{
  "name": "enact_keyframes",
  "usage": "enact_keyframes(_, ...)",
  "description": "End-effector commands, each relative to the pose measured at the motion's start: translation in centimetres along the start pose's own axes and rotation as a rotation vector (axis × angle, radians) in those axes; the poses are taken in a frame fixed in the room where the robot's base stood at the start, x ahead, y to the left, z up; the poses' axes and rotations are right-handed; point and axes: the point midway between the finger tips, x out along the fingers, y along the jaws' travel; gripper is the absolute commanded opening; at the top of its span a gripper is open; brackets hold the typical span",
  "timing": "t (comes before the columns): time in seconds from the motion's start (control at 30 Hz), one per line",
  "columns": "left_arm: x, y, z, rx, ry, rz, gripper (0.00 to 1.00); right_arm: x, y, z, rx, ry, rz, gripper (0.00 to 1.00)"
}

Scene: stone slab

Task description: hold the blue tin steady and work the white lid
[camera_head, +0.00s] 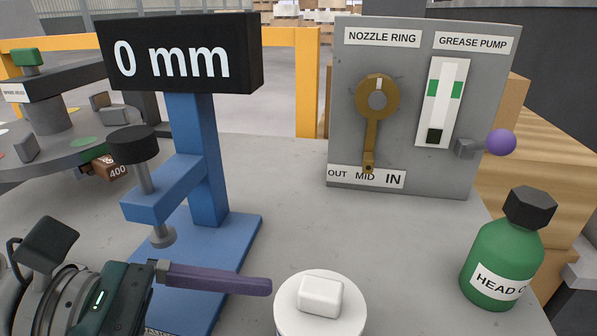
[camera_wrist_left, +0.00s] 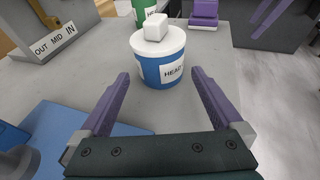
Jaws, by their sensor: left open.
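The white lid (camera_head: 285,312) with its blocky white knob (camera_head: 321,296) shows at the bottom edge of the head view. In the head view one purple finger (camera_head: 215,278) lies left of the lid. My right gripper is not clearly identifiable; purple and dark parts (camera_wrist_left: 268,18) show at the wrist view's upper right.
A blue gauge stand (camera_head: 203,165) reading "0 mm" stands at left. A grey panel (camera_head: 400,75) with a brass lever (camera_head: 370,130) pointing near MID and IN stands behind. A green bottle (camera_head: 500,255) is at right. Slab between panel and lid is clear.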

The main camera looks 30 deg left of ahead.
Motion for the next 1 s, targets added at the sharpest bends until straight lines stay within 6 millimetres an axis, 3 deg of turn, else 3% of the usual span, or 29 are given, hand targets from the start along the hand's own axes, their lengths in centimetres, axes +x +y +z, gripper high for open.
enact_keyframes(0.2, 3.4, 0.0, 0.2, 0.001, -0.003, 0.000, 1.00, 0.3, 0.0, 0.1, -0.001, 0.000, 0.001, 1.00)
enact_keyframes(0.4, 5.2, 0.0, 0.1, 0.002, -0.001, -0.001, 1.00, 0.2, 0.1, 0.1, -0.002, 0.001, 0.002, 1.00)
enact_keyframes(0.8, 5.8, 0.0, 0.0, 0.003, 0.001, -0.001, 1.00, 0.2, 0.1, 0.1, -0.003, 0.001, 0.002, 1.00)
enact_keyframes(1.0, 5.7, -0.1, 0.0, 0.003, 0.001, -0.001, 0.78, 0.2, 0.1, 0.1, -0.003, 0.001, 0.002, 1.00)
